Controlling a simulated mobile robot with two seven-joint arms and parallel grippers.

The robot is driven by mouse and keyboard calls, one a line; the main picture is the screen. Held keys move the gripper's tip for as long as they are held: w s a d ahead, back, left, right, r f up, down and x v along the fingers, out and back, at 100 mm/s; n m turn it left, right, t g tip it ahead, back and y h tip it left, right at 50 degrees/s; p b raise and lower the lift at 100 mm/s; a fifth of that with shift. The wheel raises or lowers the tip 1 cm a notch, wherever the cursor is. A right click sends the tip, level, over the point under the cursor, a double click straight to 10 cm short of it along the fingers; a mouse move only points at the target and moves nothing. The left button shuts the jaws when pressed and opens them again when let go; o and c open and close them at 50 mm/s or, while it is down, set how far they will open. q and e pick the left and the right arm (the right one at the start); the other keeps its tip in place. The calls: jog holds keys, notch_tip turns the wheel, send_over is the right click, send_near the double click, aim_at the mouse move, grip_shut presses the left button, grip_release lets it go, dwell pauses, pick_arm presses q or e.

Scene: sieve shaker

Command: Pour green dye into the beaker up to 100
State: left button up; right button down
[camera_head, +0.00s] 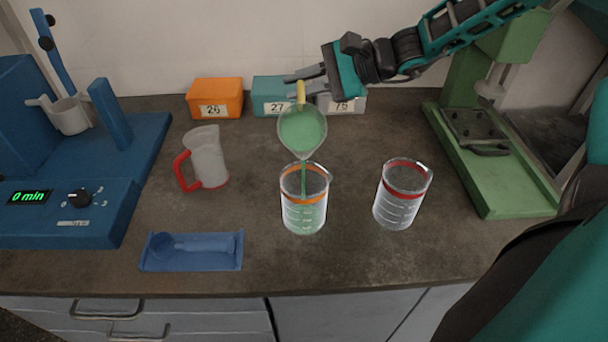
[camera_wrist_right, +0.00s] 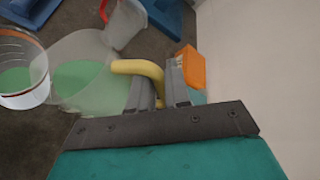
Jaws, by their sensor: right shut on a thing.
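My right gripper (camera_head: 308,84) is shut on the yellow handle of a clear jug (camera_head: 302,130) holding green dye. The jug is tilted above the orange-banded beaker (camera_head: 304,216), and a thin green stream runs from its lip into that beaker. Green liquid stands in the lower part of the beaker; the exact level against its marks is too small to read. In the right wrist view the gripper (camera_wrist_right: 158,95) is at the yellow handle, with the jug (camera_wrist_right: 85,85) and the beaker (camera_wrist_right: 20,75) beside each other. My left gripper is not in view.
A red-banded beaker (camera_head: 402,196) stands to the right. A red-handled jug (camera_head: 208,160) and a blue tray with a scoop (camera_head: 190,264) are at left. Orange (camera_head: 214,96) and teal (camera_head: 270,108) boxes stand at the wall. Blue (camera_head: 120,190) and green (camera_head: 500,185) machines flank the bench.

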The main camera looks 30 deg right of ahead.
jog(key=shift+s+a+r+n+t, duration=0.2)
jog(key=shift+s+r+n, duration=0.1)
jog(key=shift+r, duration=0.1)
jog(key=shift+s+a+r+n+t, duration=0.1)
jog(key=shift+s+r+n+t, duration=0.1)
jog(key=shift+r+n, duration=0.15)
dwell(2.2)
